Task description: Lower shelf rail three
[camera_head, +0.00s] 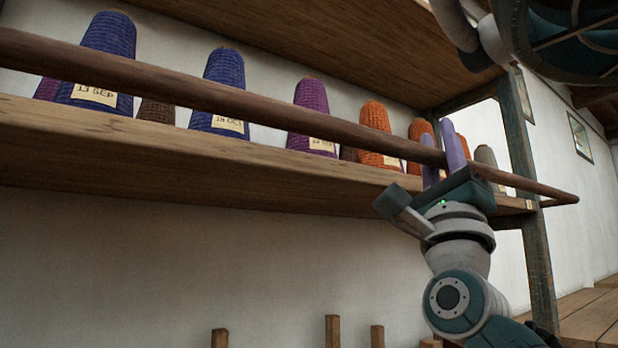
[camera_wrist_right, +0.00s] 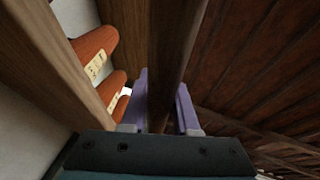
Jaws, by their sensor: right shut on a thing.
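The rail (camera_head: 258,102) is a long round brown wooden bar. It runs across the front of the shelf (camera_head: 200,150), a little above the shelf board, in front of the yarn cones. My right gripper (camera_head: 443,150) is shut on the rail near its right end, with one purple finger on each side. In the right wrist view the rail (camera_wrist_right: 170,60) passes between the two purple fingers (camera_wrist_right: 160,105). The rail's right end sticks out past the shelf post. Its left end runs out of the head view. My left gripper is not in view.
Yarn cones in blue (camera_head: 107,60), purple (camera_head: 311,110) and orange (camera_head: 376,130) stand on the shelf with date labels. A post (camera_head: 528,200) stands right of my gripper. An upper board (camera_head: 300,35) is overhead. Several wooden stubs (camera_head: 332,331) rise below. The wall beneath the shelf is bare.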

